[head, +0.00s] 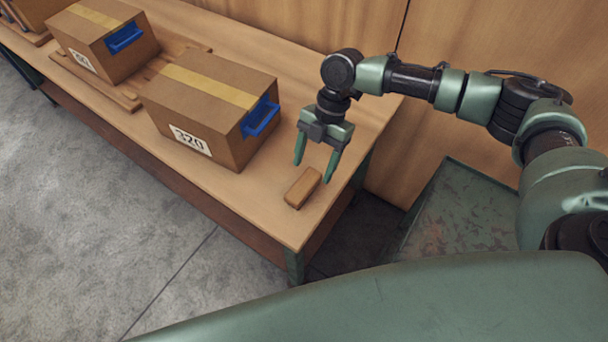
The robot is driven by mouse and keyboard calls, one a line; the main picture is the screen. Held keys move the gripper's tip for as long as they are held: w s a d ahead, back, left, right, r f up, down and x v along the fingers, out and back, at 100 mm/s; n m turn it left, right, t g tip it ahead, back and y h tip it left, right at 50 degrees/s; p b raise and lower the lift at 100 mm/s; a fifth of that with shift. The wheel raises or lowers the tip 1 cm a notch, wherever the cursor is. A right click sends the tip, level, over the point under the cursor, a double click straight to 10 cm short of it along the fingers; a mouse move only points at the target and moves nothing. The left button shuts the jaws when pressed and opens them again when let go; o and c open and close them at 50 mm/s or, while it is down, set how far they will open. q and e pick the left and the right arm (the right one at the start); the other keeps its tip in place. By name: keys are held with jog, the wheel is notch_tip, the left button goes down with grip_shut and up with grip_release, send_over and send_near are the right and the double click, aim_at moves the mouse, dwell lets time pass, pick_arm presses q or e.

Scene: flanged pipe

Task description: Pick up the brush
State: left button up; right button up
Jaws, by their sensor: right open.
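The brush (303,188) is a small brown block lying on the wooden table near its right end. No bristles can be made out. My right gripper (314,173) is open and points down, just behind and above the brush. Its two green fingers are spread, and nothing is between them. Whether a fingertip touches the brush cannot be told. My left gripper is not in view.
A cardboard box marked 320 (182,103) with a blue handle stands left of the brush on the table (250,213). Another box (88,47) stands on a wooden pallet (118,94) farther left. A wooden wall (300,40) runs behind.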

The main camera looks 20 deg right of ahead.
aim_at(305, 183)
jog(key=shift+w+a+f, duration=0.15)
jog(key=shift+w+f, duration=0.05)
jog(key=shift+f, duration=0.8)
jog(key=shift+s+a+f+p, duration=0.35)
jog(key=shift+a+f+p, duration=0.15)
jog(key=shift+f+p, duration=0.1)
jog(key=shift+s+a+f+p, duration=0.35)
jog(key=shift+a+f+p, duration=0.15)
jog(key=shift+p, duration=0.05)
jog(key=shift+a+f, duration=0.2)
jog(key=shift+f, duration=0.95)
jog(key=shift+w+f, duration=0.1)
jog(key=shift+f, duration=0.1)
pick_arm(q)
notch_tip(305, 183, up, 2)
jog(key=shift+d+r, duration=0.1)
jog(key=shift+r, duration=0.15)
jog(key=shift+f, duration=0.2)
pick_arm(e)
jog(key=shift+f, duration=0.25)
